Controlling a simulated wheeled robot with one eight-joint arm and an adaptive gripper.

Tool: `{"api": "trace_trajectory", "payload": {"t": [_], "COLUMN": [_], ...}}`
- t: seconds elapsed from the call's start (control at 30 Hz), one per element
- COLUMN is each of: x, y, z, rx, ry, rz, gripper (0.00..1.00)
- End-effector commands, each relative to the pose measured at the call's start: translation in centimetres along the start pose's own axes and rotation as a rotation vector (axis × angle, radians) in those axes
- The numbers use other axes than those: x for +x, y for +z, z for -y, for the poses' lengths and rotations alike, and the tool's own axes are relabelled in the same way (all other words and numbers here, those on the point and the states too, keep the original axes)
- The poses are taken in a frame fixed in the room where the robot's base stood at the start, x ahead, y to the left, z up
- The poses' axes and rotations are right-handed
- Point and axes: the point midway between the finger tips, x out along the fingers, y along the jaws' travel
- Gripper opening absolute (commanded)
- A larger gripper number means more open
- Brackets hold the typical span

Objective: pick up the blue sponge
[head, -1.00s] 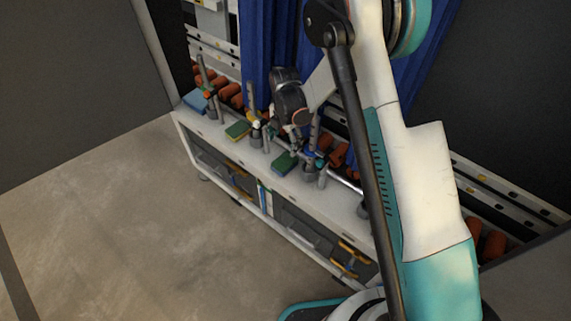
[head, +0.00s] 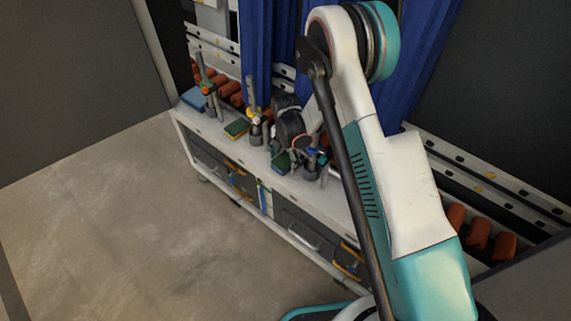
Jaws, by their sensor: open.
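The blue sponge (head: 195,99) lies flat at the far left end of the white bench top (head: 222,141), beside an upright grey post. My gripper (head: 286,158) is open and points down over the bench, well to the right of the blue sponge. It is low over a green sponge (head: 279,163) and partly hides it. The picture is too small to tell whether the fingers touch that sponge. A green and yellow sponge (head: 237,129) lies between the blue sponge and my gripper.
Upright posts with clamps (head: 254,115) stand along the bench. Orange rollers (head: 232,93) and blue hanging strips (head: 255,55) are behind it. Drawers and shelves with tools (head: 240,180) are below. The floor (head: 120,220) in front is clear.

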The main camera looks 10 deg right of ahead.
Motion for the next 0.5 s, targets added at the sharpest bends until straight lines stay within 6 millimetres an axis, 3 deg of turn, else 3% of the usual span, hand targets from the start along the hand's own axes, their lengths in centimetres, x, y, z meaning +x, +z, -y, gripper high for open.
{"api": "trace_trajectory", "payload": {"t": [0.13,0.37,0.5], "x": [-0.11,-0.12,-0.12], "y": [0.00,0.00,0.00], "z": [0.01,0.00,0.00], "rx": [0.000,0.000,0.000], "ry": [0.000,0.000,0.000], "rz": [0.000,0.000,0.000], "gripper": [0.78,0.48,0.45]}}
